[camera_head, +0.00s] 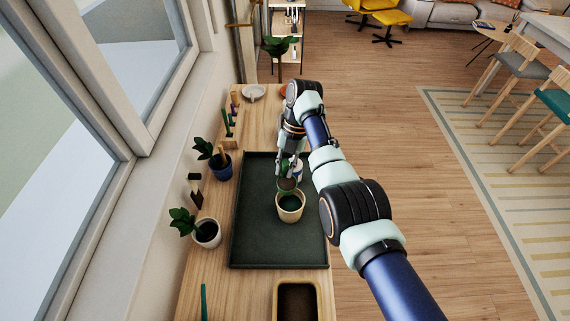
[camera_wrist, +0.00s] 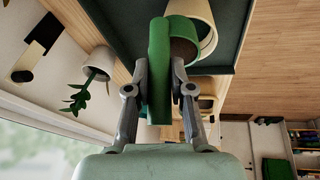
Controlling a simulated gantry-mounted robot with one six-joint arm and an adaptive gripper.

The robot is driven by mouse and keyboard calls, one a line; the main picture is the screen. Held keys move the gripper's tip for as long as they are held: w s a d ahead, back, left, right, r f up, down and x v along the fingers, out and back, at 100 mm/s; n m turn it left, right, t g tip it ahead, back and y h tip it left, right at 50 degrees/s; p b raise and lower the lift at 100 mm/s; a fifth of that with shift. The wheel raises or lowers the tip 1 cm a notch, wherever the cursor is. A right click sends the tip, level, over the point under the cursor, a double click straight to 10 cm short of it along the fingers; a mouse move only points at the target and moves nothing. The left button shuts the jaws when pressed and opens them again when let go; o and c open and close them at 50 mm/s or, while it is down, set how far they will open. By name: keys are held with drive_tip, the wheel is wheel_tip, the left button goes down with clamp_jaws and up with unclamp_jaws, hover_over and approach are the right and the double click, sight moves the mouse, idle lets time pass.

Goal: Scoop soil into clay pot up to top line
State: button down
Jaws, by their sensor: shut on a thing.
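The cream clay pot (camera_head: 290,214) stands upright on the dark green tray (camera_head: 250,235). Its inside looks dark, and I cannot tell the soil level or a line. My gripper (camera_head: 292,167) is shut on a green scoop (camera_head: 286,190) just behind and above the pot's rim. In the wrist view the scoop's green handle (camera_wrist: 159,75) sits between the fingers of my gripper (camera_wrist: 160,85). Brown shows in the scoop's mouth, beside the pot (camera_wrist: 204,14). A wooden bin of dark soil (camera_head: 298,302) is at the near edge.
Potted plants (camera_head: 207,233) (camera_head: 221,166) stand left of the tray by the window. A white saucer (camera_head: 253,92) lies at the far end of the bench. A green stick-like thing (camera_head: 204,300) is at the near left. The tray around the pot is bare.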

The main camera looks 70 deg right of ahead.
drive_tip(key=shift+s+a+r+t+h+p, duration=0.45)
drive_tip(key=shift+t+h+p, duration=0.25)
drive_tip(key=shift+p, duration=3.45)
drive_tip(key=shift+s+a+r+n+t+h+p, duration=0.1)
drive_tip(key=shift+s+a+n+t+h+p, duration=0.25)
drive_tip(key=shift+p, duration=0.65)
drive_tip(key=shift+w, duration=0.1)
drive_tip(key=shift+s+a+n+t+h+p, duration=0.2)
drive_tip(key=shift+s+a+t+h, duration=0.2)
drive_tip(key=shift+t+h, duration=0.35)
drive_tip(key=shift+s+a+n+t+h+p, duration=0.15)
drive_tip(key=shift+s+a+t+h, duration=0.2)
drive_tip(key=shift+t+h, duration=0.35)
drive_tip(key=s+a+f+t+h+b, duration=0.1)
drive_tip(key=b, duration=0.1)
drive_tip(key=shift+t+h+b, duration=0.35)
drive_tip(key=shift+t+h, duration=0.05)
drive_tip(key=shift+s+a+f+t+h+b, duration=0.45)
drive_tip(key=shift+t+h+b, duration=0.2)
drive_tip(key=shift+b, duration=1.2)
drive_tip(key=shift+s+a+n+t+h+b, duration=0.4)
drive_tip(key=shift+t+b, duration=0.25)
drive_tip(key=shift+b, duration=1.45)
